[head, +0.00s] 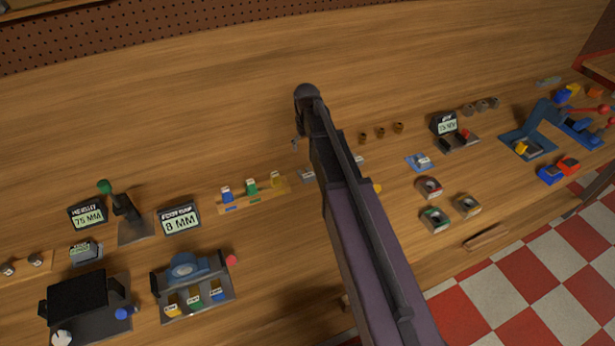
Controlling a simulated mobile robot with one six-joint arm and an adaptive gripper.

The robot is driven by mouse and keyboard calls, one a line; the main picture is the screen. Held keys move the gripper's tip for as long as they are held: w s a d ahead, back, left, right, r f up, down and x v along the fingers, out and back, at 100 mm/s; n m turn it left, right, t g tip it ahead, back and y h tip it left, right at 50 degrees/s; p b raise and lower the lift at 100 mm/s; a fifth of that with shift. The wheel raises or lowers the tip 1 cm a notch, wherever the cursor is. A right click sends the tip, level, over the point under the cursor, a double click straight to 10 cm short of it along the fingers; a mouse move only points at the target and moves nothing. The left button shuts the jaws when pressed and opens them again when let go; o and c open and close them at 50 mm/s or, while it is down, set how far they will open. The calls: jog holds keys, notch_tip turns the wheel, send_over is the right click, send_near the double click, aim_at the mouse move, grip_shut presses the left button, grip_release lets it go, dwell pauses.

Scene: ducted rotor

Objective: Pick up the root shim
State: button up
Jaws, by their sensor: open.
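I cannot tell for sure which piece is the root shim. A small wooden rack (240,204) left of my arm bears a blue piece (227,194), a green piece (250,187) and a yellow piece (278,180). A fixture (158,283) at the lower left holds small labelled pieces, one yellow (171,310), one green (194,304) and one blue (217,296). The labels are too small to read. My arm reaches up across the middle of the head view. My gripper and its fingertips are not visible; the arm hides the bench behind it.
Displays read 75 MM (88,216) and 8 MM (180,219). A green-knobbed stand (133,226) rises between them. A black box fixture (80,297) sits at lower left. A blue clamp (545,120) and several small blocks stand at right. The wooden bench behind is clear.

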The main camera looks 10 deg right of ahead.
aim_at(307, 174)
jog(key=shift+f, duration=0.1)
notch_tip(307, 174, down, 8)
jog(key=b, duration=0.8)
jog(key=shift+f+b, duration=0.2)
jog(key=shift+b, duration=0.15)
jog(key=shift+f, duration=0.15)
dwell(0.3)
notch_tip(307, 174, down, 5)
jog(key=b, duration=0.5)
jog(key=shift+s, duration=0.1)
dwell(0.6)
jog(key=c, duration=1.1)
